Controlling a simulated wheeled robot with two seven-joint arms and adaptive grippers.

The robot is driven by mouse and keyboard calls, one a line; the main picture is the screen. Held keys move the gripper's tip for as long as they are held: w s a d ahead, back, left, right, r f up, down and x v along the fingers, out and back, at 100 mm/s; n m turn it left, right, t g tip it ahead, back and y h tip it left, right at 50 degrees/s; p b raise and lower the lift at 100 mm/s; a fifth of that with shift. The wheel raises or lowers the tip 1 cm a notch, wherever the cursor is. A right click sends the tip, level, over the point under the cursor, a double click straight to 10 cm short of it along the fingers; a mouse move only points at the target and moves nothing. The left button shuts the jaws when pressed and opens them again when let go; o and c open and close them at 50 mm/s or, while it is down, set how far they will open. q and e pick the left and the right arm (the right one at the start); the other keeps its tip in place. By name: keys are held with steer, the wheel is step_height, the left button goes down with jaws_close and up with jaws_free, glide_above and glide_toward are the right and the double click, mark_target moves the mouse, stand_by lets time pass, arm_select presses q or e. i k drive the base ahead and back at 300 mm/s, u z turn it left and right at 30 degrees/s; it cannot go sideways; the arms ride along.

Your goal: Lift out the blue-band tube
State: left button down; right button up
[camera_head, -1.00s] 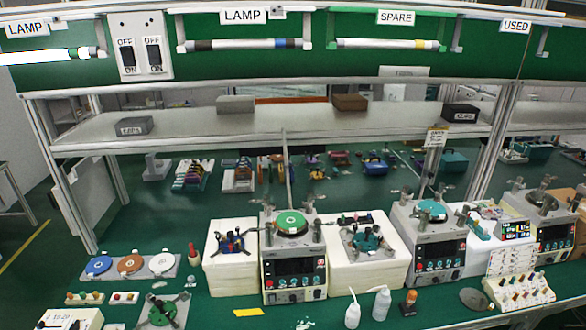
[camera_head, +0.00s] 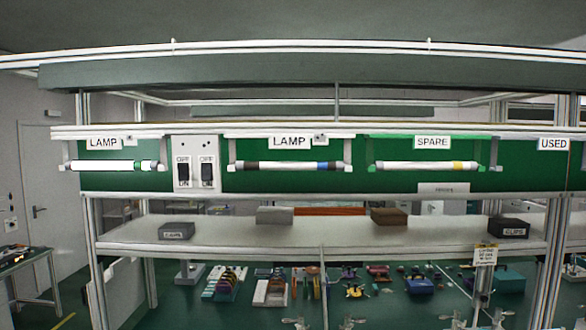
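The blue-band tube (camera_head: 285,166) sits level in its holder under the middle LAMP label. It has a blue band near its right end and a dark grey part at its left end, and it looks unlit. A green-band tube (camera_head: 105,165) glows white in the left LAMP holder. A yellow-band tube (camera_head: 420,166) sits in the holder under the SPARE label. Two switches (camera_head: 194,172) marked OFF and ON are between the two lamp holders. Neither of my grippers shows in the head view.
Below the green panel runs a pale shelf (camera_head: 340,236) with a grey box (camera_head: 275,215), a brown box (camera_head: 389,217) and dark labelled boxes (camera_head: 508,227). A USED holder (camera_head: 552,144) is at the far right, partly cut off. Upright posts stand at both sides.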

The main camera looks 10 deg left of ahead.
mark_target(240, 165)
steer(key=u, duration=0.5)
steer(key=i, duration=1.2)
steer(key=z, duration=0.1)
